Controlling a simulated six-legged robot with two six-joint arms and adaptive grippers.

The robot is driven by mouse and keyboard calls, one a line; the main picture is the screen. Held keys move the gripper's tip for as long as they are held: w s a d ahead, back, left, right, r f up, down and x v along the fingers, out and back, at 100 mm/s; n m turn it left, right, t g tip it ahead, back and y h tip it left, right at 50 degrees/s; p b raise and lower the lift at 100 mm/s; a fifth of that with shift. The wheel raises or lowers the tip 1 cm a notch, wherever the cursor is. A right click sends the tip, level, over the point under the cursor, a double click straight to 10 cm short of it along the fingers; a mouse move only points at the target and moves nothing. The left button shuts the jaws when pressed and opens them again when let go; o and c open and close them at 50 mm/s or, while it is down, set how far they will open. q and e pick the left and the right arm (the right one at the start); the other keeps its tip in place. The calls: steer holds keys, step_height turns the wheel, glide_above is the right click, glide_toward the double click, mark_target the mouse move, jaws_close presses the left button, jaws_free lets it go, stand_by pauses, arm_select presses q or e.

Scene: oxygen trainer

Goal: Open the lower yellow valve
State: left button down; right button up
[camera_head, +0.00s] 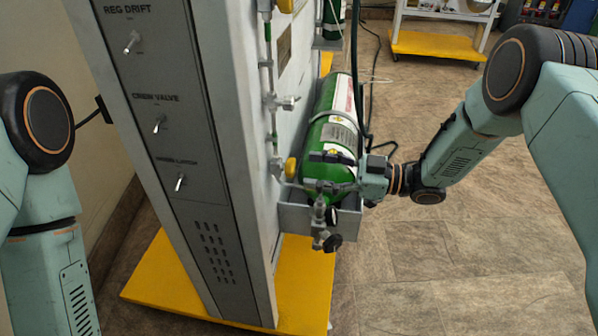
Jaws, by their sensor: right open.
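The lower yellow valve (291,167) is a small yellow knob on the side of the grey panel cabinet, at the low end of the green-banded pipe. Another yellow valve (285,5) shows at the top edge, higher on the same side. My right gripper (309,171) reaches in from the right, in front of the green cylinder. Its dark fingers are open, one above the other, and point left at the lower valve. The fingertips are close to the knob; I cannot tell whether they touch it. My left arm shows at the left edge, but its gripper is out of view.
The green cylinder (325,120) sits in a grey bracket (347,222) right beside the valve, with a small fitting below. Black hoses hang behind my right gripper. The cabinet (205,250) stands on a yellow base (150,283). The floor (430,270) at right is clear.

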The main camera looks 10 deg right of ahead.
mark_target(295, 168)
steer(key=shift+b+x, duration=0.4)
steer(key=shift+x, duration=1.35)
steer(key=shift+a, duration=0.15)
steer(key=c, duration=1.2)
